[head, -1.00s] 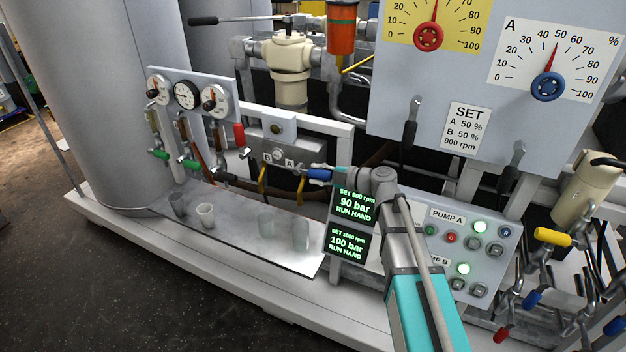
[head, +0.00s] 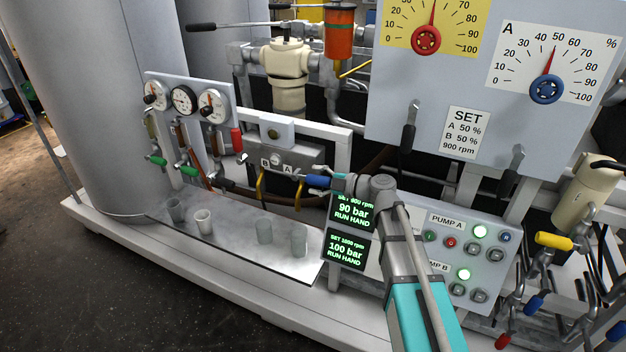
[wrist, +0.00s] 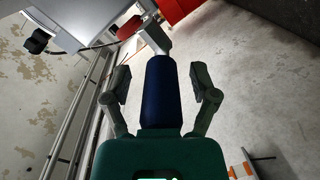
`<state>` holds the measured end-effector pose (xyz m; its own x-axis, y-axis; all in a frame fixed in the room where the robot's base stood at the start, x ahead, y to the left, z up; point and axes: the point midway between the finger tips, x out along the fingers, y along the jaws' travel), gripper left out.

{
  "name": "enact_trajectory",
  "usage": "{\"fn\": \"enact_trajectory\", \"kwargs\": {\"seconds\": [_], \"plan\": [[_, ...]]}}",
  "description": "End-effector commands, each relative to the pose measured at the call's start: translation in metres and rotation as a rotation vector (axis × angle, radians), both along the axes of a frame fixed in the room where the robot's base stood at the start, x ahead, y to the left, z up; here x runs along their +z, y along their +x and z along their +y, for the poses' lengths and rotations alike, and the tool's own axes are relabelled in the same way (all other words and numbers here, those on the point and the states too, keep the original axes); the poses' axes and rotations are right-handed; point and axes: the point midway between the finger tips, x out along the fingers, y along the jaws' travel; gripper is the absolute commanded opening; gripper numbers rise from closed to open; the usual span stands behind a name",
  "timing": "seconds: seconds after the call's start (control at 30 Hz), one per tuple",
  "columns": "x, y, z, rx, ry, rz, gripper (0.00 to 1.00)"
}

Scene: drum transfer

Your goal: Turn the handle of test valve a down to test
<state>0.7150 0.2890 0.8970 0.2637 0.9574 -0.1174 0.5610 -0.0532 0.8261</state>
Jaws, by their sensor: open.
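The grey valve block (head: 306,157) carries labels B and A, with A on the right. A blue handle (head: 317,181) sticks out sideways to the right beside label A. My gripper (head: 338,183) is at the outer end of this handle in the head view; its fingers are small and hard to make out there. In the wrist view the dark blue handle (wrist: 162,95) lies lengthwise between the two open fingers of my gripper (wrist: 162,84). A gap shows on each side, so the fingers are apart from it.
Several cups, including a white one (head: 203,222), stand on the metal shelf (head: 240,248) below the valves. Yellow bent pipes (head: 261,186) hang under the block. Two green-lit displays (head: 350,211) and the pump button panel (head: 482,255) are close to my arm.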

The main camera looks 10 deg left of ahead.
Motion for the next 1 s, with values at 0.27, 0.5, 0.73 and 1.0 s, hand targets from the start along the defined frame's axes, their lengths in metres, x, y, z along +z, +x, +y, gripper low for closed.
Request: {"fn": "enact_trajectory", "kwargs": {"seconds": [0.27,0.5,0.73,1.0], "plan": [[0.001,-0.002,-0.001,0.000,-0.003,0.006,0.47],[0.005,-0.009,-0.019,-0.028,-0.039,0.067,0.02],[0.008,-0.022,-0.051,-0.092,-0.103,0.180,0.00],[-0.017,-0.034,-0.067,-0.137,-0.165,0.364,0.00]]}}
